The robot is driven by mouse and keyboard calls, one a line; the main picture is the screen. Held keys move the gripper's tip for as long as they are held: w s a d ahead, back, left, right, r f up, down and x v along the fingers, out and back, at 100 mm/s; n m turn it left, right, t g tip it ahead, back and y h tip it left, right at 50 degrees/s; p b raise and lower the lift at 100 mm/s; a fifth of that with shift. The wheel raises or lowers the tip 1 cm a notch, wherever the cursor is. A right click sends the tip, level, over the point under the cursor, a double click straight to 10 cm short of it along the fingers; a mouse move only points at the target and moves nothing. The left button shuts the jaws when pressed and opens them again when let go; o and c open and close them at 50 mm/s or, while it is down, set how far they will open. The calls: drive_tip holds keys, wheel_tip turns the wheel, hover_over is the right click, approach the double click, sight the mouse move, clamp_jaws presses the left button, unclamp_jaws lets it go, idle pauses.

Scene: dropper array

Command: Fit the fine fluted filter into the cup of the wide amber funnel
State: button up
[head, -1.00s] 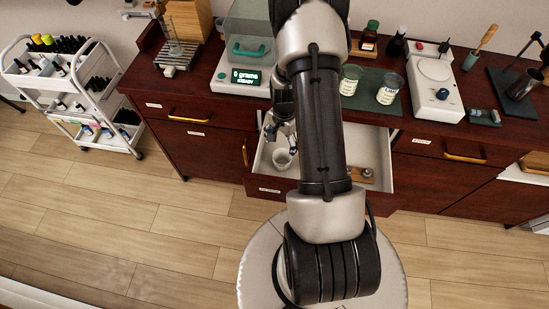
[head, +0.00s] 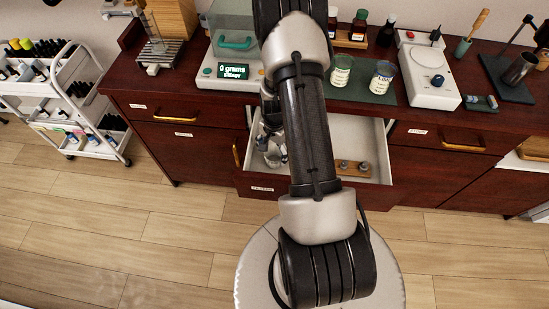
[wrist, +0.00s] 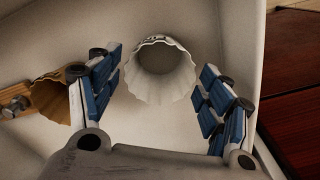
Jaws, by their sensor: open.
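A white fluted filter (wrist: 160,75) with dark print on its rim stands in the open drawer, its mouth facing the wrist camera. My gripper (wrist: 157,72) is open, with one blue-padded finger on each side of the filter; both fingers look apart from it. In the head view my gripper (head: 272,150) is low in the left part of the drawer and largely hides the filter. A brown fluted filter (wrist: 48,98) is partly hidden behind the left finger in the wrist view. I cannot make out a wide amber funnel in either view.
The drawer's wall (wrist: 235,45) is close to the right finger. A wooden block with metal pieces (head: 352,168) lies at the drawer's right. The counter above holds a balance (head: 236,70), labelled jars (head: 381,77) on a green mat, and a white device (head: 428,75).

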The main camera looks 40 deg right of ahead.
drive_tip(key=shift+c, duration=0.3)
drive_tip(key=c, duration=0.6)
wheel_tip(320, 180, up, 6)
drive_tip(key=p, duration=0.4)
drive_tip(key=shift+r, duration=0.2)
